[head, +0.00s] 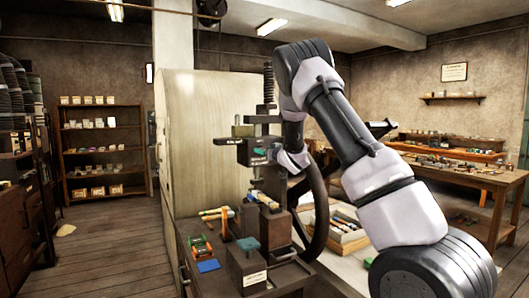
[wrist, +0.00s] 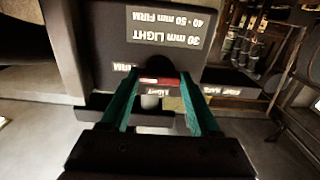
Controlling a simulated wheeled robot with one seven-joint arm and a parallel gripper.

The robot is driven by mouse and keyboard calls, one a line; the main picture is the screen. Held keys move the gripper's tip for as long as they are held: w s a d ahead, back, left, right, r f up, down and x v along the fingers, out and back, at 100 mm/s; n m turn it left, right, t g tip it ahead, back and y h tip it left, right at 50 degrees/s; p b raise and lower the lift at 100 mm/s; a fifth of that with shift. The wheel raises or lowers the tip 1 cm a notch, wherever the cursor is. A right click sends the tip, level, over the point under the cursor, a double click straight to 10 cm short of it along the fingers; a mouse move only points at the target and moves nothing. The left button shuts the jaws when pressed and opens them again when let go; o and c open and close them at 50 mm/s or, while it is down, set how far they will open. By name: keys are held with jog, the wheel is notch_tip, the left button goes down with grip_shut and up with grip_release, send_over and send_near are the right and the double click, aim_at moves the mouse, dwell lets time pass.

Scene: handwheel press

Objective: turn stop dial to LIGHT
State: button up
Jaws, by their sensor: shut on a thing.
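The stop dial (wrist: 157,80) shows in the wrist view as a small dark part with a red bar, between the tips of my teal fingers. My gripper (wrist: 160,82) is shut on it. A small LIGHT label (wrist: 157,93) lies right by the red bar, and a FIRM label (wrist: 127,67) is to the left. A larger plate (wrist: 166,27) reads 30 mm LIGHT, 40-50 mm FIRM, upside down. In the head view, my gripper is at the handwheel press (head: 268,88), and my arm hides much of that area. The dial's exact pointing is hard to tell.
A dark handwheel rim (head: 319,215) curves beside my arm. A bench (head: 190,285) below holds tools, a blue pad (head: 208,266) and a labelled block (head: 246,266). A tray of parts (head: 345,232) stands to the right.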

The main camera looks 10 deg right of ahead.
jog(key=shift+n, duration=0.3)
jog(key=shift+f+n, duration=0.1)
jog(key=shift+n, duration=8.5)
jog(key=o, duration=1.4)
jog(key=shift+c, duration=0.2)
jog(key=shift+s, duration=0.1)
